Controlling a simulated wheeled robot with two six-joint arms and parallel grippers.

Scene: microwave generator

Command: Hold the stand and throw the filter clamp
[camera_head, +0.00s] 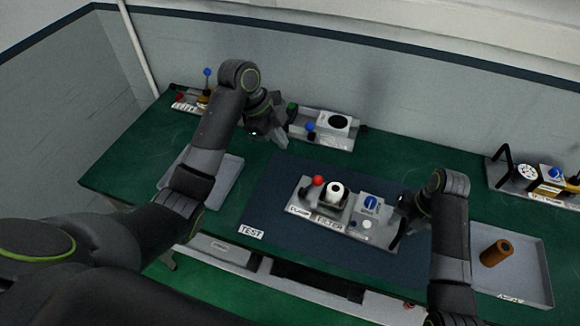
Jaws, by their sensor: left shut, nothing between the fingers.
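The grey stand (347,226) sits on the dark TEST mat, with its CLAMP and FILTER labels facing front. My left gripper (275,133) is shut and empty, above the table behind and left of the stand. My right gripper (402,222) is at the stand's right end; its fingers are dark and partly hidden, so its grip and contact are unclear.
A tray (535,262) at the right holds a brown cylinder (496,253). Another tray (226,182) lies left, partly behind my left arm. Fixtures stand along the back: one with a blue knob (207,72), one with a black disc (338,122), and a gauge unit (526,172) at right.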

